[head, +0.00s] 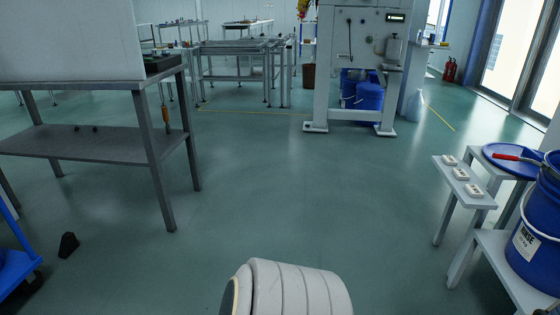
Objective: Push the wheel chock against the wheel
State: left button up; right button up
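The wheel chock (68,245) is a small black wedge-like block on the green floor at the lower left. A blue cart (12,266) is cut off by the left edge. A dark wheel (25,289) shows under its corner, partly out of frame. The chock stands apart from the wheel, farther back and to the right, with bare floor between them. Neither my left nor my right gripper is in view.
A grey two-level table (120,150) stands behind the chock. At right are a stepped stand (455,195) with white blocks and a blue bucket (535,235). A white machine (360,60) stands at the back. The middle floor is clear.

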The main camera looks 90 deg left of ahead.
aim_at(69, 243)
jog(key=u, duration=2.6)
